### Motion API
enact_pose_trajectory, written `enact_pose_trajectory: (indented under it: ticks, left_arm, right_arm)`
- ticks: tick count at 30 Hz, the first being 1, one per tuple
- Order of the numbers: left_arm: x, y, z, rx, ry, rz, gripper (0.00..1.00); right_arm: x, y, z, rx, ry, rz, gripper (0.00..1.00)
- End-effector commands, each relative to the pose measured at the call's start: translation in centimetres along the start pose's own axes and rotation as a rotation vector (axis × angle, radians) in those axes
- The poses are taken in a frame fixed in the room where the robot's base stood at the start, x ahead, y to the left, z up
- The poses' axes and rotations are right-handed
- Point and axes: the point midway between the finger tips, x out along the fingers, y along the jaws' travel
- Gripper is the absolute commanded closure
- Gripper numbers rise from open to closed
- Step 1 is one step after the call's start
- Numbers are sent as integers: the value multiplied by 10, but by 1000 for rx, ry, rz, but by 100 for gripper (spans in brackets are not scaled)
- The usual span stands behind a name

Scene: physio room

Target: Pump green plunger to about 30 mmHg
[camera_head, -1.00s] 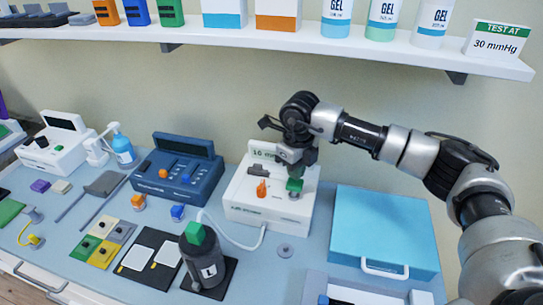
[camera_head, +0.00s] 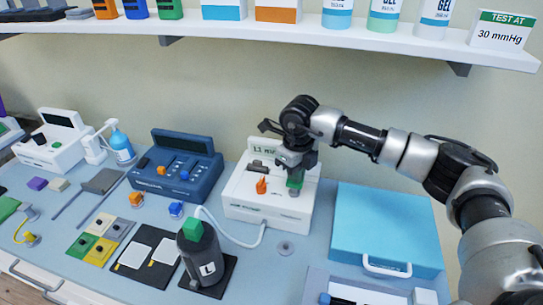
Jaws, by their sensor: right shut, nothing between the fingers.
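The green plunger (camera_head: 295,181) stands on the right part of a white pump unit (camera_head: 248,207) at the middle of the table. My right gripper (camera_head: 295,172) is shut and empty, pointing down directly over the plunger. Its tips are at the plunger's top and seem to touch it. The unit's display (camera_head: 262,146) seems to read 11, with its right part hidden behind my gripper. A sign (camera_head: 501,31) on the shelf says TEST AT 30 mmHg. My left gripper is not in view.
A white tube (camera_head: 228,236) runs from the unit to a black cylinder (camera_head: 203,260) marked L with a green top. A blue case (camera_head: 387,225) lies to the right and a dark blue device (camera_head: 178,166) to the left. The shelf (camera_head: 390,49) overhangs behind.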

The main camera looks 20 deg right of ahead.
Motion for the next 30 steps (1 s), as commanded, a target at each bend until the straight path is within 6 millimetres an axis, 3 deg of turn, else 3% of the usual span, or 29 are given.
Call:
enact_pose_trajectory:
  ticks: [16,23,30]
  left_arm:
    - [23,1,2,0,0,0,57]
    - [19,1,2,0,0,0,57]
    - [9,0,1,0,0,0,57]
  right_arm:
    - [31,0,0,-1,3,1,100]
    - [27,1,0,-1,3,1,100]
    - [10,1,0,-1,3,1,100]
